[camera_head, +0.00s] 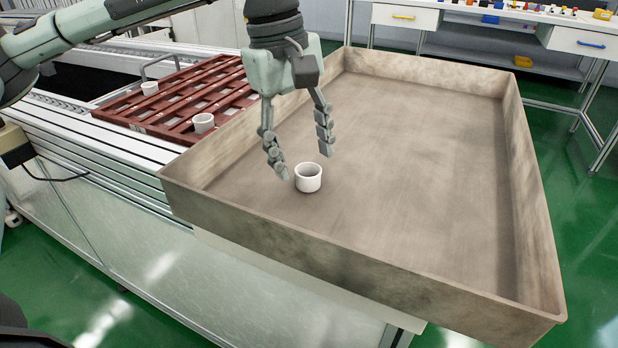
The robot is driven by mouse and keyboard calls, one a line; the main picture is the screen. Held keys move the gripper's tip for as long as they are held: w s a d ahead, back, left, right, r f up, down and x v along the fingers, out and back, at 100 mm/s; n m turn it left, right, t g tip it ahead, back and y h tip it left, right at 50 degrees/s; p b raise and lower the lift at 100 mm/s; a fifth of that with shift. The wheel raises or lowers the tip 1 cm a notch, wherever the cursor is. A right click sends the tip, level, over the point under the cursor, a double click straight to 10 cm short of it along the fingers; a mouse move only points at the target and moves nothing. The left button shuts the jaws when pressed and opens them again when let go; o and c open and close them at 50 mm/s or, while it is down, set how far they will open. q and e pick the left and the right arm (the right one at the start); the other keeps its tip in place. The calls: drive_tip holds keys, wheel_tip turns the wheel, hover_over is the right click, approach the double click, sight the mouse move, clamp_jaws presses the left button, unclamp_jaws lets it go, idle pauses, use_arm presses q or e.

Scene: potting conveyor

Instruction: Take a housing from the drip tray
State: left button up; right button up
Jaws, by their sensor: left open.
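A white, hollow, cup-like housing (308,178) stands upright on the floor of the large brown drip tray (430,160), near its left front. My left gripper (304,164) points down over the tray with its two fingers spread apart. Its fingertips are just above and behind the housing in the picture; I cannot tell the exact height gap. Nothing is held between the fingers. The rest of the tray floor is bare. My right gripper is not in view.
Left of the tray, a red slatted rack (180,100) on the conveyor carries two more white housings, one nearer (203,122) and one farther (150,88). The tray's raised walls surround its floor. A workbench (480,20) with small coloured items stands behind.

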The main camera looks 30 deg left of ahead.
use_arm(q)
wheel_tip(320, 180, down, 2)
drive_tip(key=shift+w+d+f, duration=0.15)
drive_tip(key=c, duration=0.9)
